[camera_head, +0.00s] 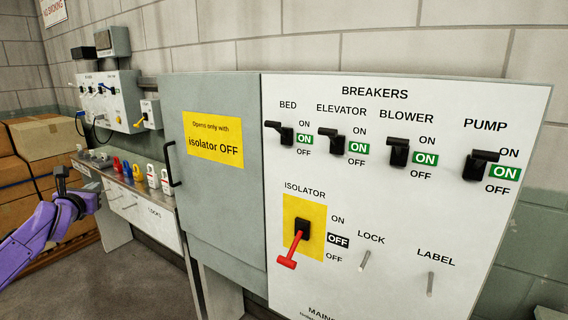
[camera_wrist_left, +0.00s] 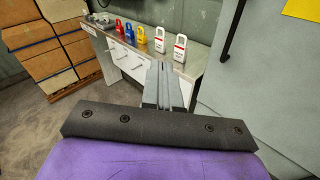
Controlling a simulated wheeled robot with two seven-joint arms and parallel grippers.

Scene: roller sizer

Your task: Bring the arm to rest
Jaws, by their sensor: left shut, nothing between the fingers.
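My left arm (camera_head: 40,228) is purple and comes in from the left edge in the head view. Its dark left gripper (camera_head: 61,174) is raised in front of the lock bench, left of the grey cabinet. In the left wrist view the grey fingers of the left gripper (camera_wrist_left: 163,82) are together with nothing between them. They point toward the bench and look apart from the padlocks. My right gripper is in neither view.
A breaker panel (camera_head: 400,230) fills the right, its red isolator handle (camera_head: 291,253) down beside a lit OFF. The grey cabinet door (camera_head: 215,215) is closed. Padlocks (camera_head: 137,172) stand on the bench (camera_head: 125,184). Boxes (camera_head: 40,135) stack at left. Open floor (camera_wrist_left: 70,130) lies before the bench.

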